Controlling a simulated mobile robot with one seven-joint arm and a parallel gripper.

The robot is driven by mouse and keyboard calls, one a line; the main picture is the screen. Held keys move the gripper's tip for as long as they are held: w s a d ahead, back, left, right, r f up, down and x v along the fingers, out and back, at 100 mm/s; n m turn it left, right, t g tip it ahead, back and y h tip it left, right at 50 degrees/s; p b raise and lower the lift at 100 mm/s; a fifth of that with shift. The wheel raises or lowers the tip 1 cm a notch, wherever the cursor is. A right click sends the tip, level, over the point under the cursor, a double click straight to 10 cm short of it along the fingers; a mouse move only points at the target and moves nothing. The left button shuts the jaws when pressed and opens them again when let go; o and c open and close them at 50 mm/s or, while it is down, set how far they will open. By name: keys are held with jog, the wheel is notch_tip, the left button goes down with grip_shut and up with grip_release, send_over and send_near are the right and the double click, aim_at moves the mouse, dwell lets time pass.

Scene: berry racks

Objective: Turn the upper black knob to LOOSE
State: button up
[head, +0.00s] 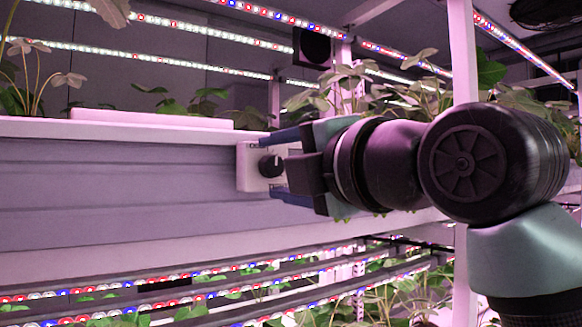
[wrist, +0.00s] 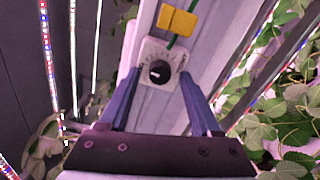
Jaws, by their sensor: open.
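One black knob (head: 270,165) sits on a white plate (head: 246,176) fixed to the grey rack beam. In the wrist view the knob (wrist: 160,72) shows a pale pointer mark, and the plate (wrist: 149,50) carries small dial marks too small to read. My gripper (head: 276,164) is open, its blue fingers above and below the knob in the head view. In the wrist view my gripper (wrist: 158,76) has one finger on each side of the knob, with gaps visible. I cannot tell whether either finger touches it. No second knob is visible.
A yellow block (wrist: 178,20) with a green cable sits beyond the plate in the wrist view. A white upright post (head: 463,60) stands behind my arm. Leafy plants (head: 345,90) and lit LED strips lie above and below the beam (head: 110,190). The beam left of the plate is clear.

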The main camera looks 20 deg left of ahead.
jog(key=b+v, duration=0.3)
jog(key=v, duration=0.9)
jog(key=shift+s+d, duration=0.25)
jog(key=shift+d, duration=0.05)
jog(key=w+d+f+m+t+h, duration=0.15)
jog(key=w+m+t, duration=0.25)
jog(key=m+t, duration=0.65)
jog(key=s+d+f+m+t+h, duration=0.1)
jog(key=s+d+m+t+h, duration=0.1)
jog(key=m+h, duration=0.4)
jog(key=s+d+f+m+t+h, duration=0.2)
jog(key=s+m+t+h, duration=0.2)
jog(key=m, duration=1)
jog(key=s+h, duration=0.2)
jog(key=shift+d+h, duration=0.25)
jog(key=shift+h, duration=0.1)
jog(key=shift+s+m, duration=0.1)
jog(key=shift+m, duration=0.15)
